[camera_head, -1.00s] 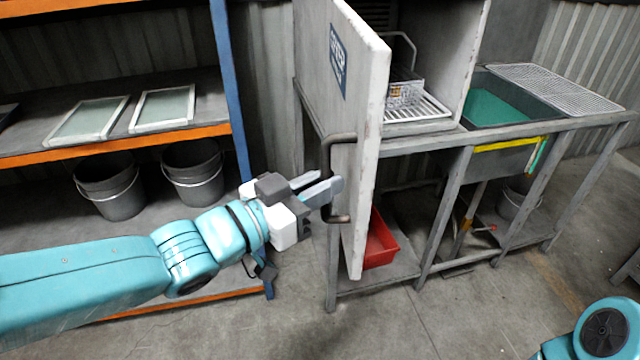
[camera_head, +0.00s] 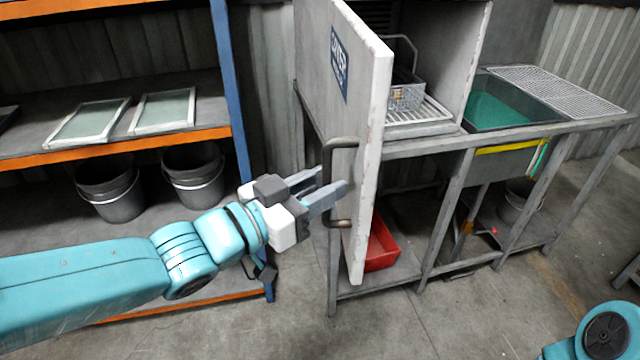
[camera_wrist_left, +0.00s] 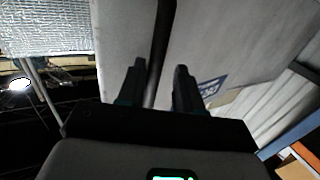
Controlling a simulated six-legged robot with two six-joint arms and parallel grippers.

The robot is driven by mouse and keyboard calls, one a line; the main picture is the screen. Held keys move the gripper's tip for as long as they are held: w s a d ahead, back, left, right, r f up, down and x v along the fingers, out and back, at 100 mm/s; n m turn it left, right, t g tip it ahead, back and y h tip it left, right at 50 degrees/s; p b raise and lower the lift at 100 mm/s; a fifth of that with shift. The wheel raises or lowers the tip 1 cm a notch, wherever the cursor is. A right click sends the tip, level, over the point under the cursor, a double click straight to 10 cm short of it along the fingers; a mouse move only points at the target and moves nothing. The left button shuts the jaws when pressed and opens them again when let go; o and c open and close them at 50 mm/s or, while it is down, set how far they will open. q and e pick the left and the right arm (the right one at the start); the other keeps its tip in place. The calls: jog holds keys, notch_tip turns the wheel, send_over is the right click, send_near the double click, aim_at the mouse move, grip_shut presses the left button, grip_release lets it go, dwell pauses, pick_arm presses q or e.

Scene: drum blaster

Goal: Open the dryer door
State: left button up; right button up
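The dryer door (camera_head: 345,115) is a white panel with a blue label, swung wide open and seen nearly edge-on in the head view. Its dark bar handle (camera_head: 329,165) is on the face toward my left arm. My left gripper (camera_head: 332,181) is at the handle with its fingers apart. In the left wrist view the handle bar (camera_wrist_left: 158,45) runs down between the two fingers (camera_wrist_left: 160,88), nearer the left one, with a gap on the right. Only part of my right arm shows at the lower right; its gripper is out of view.
The open dryer cabinet holds a wire basket (camera_head: 405,97) on a rack. A red bin (camera_head: 382,250) sits below, behind the door. A sink (camera_head: 510,105) is to the right. A shelf with an orange edge (camera_head: 115,145) and dark buckets (camera_head: 195,178) stands left.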

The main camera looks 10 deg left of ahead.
pick_arm(q)
jog(key=p+v, duration=0.1)
jog(key=v, duration=1.5)
jog(key=shift+s, duration=0.2)
jog(key=shift+r, duration=0.1)
